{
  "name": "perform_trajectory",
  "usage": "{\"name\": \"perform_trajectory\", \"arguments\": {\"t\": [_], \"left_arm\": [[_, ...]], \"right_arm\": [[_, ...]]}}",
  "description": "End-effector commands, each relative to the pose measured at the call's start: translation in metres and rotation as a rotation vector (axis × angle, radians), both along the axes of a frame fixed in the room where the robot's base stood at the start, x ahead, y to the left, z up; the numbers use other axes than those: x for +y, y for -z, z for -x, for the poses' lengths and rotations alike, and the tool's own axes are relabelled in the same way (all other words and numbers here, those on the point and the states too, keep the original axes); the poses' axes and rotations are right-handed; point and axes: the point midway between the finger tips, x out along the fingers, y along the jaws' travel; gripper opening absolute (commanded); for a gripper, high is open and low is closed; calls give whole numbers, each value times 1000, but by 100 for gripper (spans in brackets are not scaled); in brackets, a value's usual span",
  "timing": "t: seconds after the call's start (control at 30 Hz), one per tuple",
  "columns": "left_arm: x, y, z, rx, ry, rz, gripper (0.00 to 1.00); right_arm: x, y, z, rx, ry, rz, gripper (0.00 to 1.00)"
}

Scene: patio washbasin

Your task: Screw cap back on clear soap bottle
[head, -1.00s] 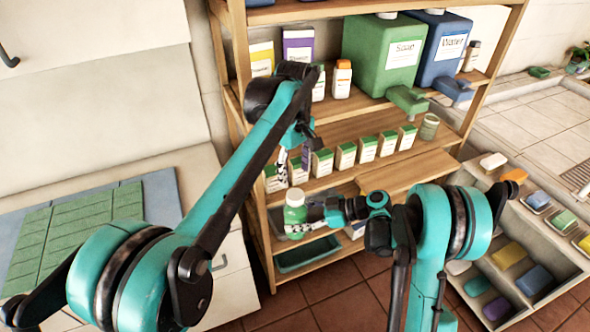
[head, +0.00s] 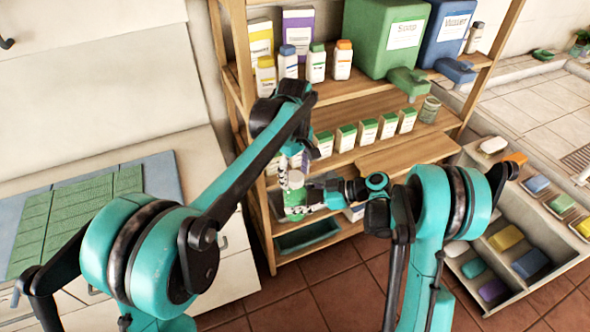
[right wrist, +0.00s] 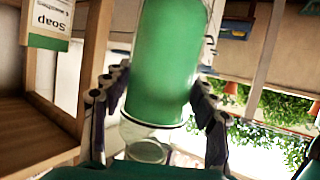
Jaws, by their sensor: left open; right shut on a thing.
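The clear soap bottle (head: 296,212), filled with green liquid, is upright in my right gripper (head: 311,197), in front of the shelf. In the right wrist view, which is upside down, the bottle (right wrist: 160,75) stands between the fingers (right wrist: 160,110), its clear neck (right wrist: 147,150) toward the bottom of the picture. My left gripper (head: 290,176) is open, pointing down over the bottle's top and partly covering it. I cannot make out a cap, nor tell whether the left fingers touch the bottle.
The wooden shelf (head: 375,160) holds several small boxes, bottles and the large green Soap container (head: 385,40). A dark green tray (head: 307,236) lies low behind the bottle. Soap bars sit in a grey crate (head: 470,215) at right.

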Motion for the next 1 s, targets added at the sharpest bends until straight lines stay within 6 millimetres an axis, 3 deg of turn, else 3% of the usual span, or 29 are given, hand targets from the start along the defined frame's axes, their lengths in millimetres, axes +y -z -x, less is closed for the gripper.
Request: {"name": "perform_trajectory", "arguments": {"t": [0.1, 0.3, 0.53, 0.63, 1.0], "left_arm": [[0, 0, 0, 0, 0, 0, 58], [0, 0, 0, 0, 0, 0, 6], [0, 0, 0, 0, 18, 0, 6], [0, 0, 0, -2, 124, 1, 6], [0, 0, 0, -9, 989, 3, 6]], "right_arm": [[0, -1, 0, 0, 0, -1, 0], [0, -1, 0, 0, 0, -1, 0], [0, -1, 0, 0, 0, -2, 0], [0, -1, 0, 0, -1, -2, 0], [0, -1, 0, 0, -1, -2, 0]]}}
